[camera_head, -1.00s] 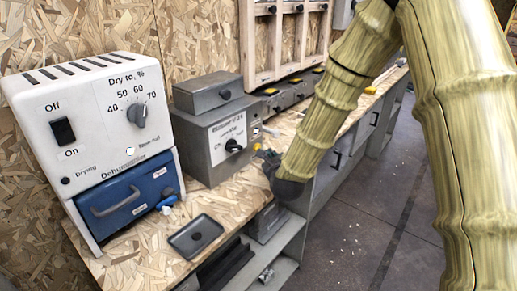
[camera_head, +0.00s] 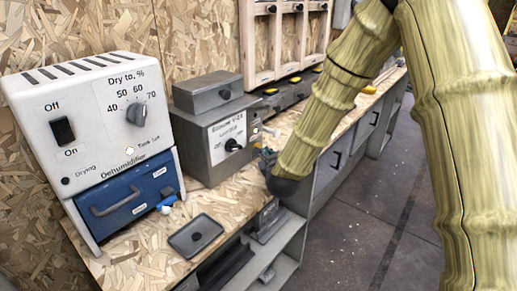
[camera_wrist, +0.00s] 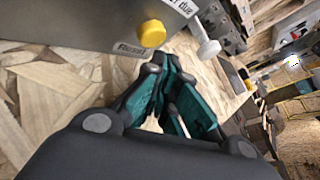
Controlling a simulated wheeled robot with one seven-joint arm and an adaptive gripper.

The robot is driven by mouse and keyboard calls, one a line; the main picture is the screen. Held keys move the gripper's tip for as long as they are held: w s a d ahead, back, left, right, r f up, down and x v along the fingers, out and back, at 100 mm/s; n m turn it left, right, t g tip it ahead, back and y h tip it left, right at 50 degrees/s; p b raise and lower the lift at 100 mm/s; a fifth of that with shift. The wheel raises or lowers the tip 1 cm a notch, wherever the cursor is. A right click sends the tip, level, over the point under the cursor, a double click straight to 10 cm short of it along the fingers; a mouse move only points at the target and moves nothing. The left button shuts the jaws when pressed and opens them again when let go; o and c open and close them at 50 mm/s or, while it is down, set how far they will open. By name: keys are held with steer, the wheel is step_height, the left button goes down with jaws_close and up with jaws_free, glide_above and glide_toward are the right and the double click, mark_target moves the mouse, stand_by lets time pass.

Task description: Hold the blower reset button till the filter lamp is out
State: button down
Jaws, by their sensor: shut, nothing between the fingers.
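The blower is a grey box (camera_head: 205,155) with a black knob on its front, standing on the bench beside the dehumidifier. In the wrist view, a yellow round button (camera_wrist: 152,33) sticks out from its side beside a "Reset" label. A pale, whitish knob-like piece (camera_wrist: 208,48) stands to its right, near a label ending in "due"; it looks like the filter lamp, but I cannot tell if it is lit. My gripper (camera_wrist: 168,75) is shut and empty, its fingertips below the button in the picture and apart from it. In the head view, my gripper (camera_head: 267,157) is beside the blower, partly hidden by my arm.
A white dehumidifier (camera_head: 92,110) with a blue drawer stands at left. A small dark tray (camera_head: 195,236) lies on the bench before it. Bench wood (camera_wrist: 38,105) is close under my gripper. More grey units stand farther along the bench. The floor at right is clear.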

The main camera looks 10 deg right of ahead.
steer(key=shift+w+a, duration=0.6)
steer(key=shift+w, duration=0.15)
stand_by(2.6)
steer(key=shift+s+d, duration=0.1)
steer(key=shift+s+d+b, duration=0.35)
steer(key=shift+s+d, duration=0.1)
steer(key=shift+s, duration=0.2)
steer(key=shift+s+d+b, duration=0.15)
steer(key=shift+s+d, duration=0.65)
steer(key=shift+s, duration=0.2)
steer(key=shift+s+d+b, duration=0.15)
steer(key=shift+s+d, duration=0.65)
steer(key=shift+s, duration=0.2)
steer(key=shift+s, duration=0.1)
